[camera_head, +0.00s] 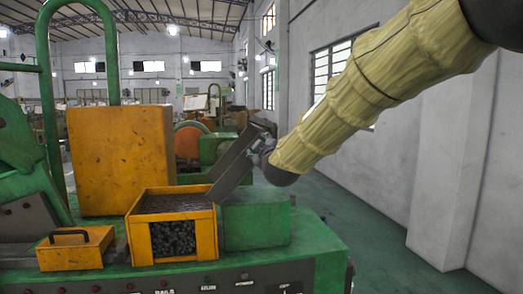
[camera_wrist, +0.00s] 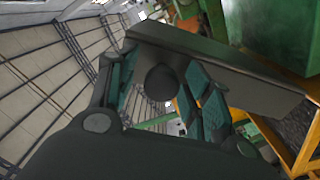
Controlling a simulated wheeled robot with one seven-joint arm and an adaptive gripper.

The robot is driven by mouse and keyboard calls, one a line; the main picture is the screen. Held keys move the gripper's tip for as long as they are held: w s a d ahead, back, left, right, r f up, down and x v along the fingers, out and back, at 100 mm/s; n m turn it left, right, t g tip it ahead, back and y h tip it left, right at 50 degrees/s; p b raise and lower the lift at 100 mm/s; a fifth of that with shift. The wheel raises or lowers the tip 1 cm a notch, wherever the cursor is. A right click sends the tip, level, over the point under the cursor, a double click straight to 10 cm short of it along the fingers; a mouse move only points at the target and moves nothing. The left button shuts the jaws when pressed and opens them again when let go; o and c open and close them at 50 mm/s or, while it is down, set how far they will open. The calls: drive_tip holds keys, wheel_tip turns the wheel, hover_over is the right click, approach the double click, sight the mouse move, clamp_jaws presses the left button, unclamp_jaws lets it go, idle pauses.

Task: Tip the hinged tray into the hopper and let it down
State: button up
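The hinged tray (camera_head: 233,163) is a long grey metal channel. In the head view it is tilted, its lower left end at the hopper's right rim and its upper right end raised. The hopper (camera_head: 205,235) is an orange box with dark pieces showing through its front opening. My gripper (camera_head: 263,140) is at the tray's raised end, partly hidden by my wrist. In the wrist view the tray (camera_wrist: 240,77) crosses behind my gripper (camera_wrist: 160,88). The teal-padded fingers stand apart on either side of a dark round knob (camera_wrist: 162,82), with a gap showing beside it.
A smaller orange box with a black handle (camera_head: 76,247) sits left of the hopper on the green machine bed (camera_head: 325,248). A tall orange cabinet (camera_head: 120,160) stands behind. A green block (camera_head: 257,219) is below the tray. The right side has open floor and a white wall.

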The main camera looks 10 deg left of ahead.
drive_tip(key=shift+s, duration=0.15)
drive_tip(key=v, duration=1.1)
drive_tip(key=shift+s, duration=0.35)
drive_tip(key=shift+d+f, duration=0.1)
drive_tip(key=shift+d, duration=0.1)
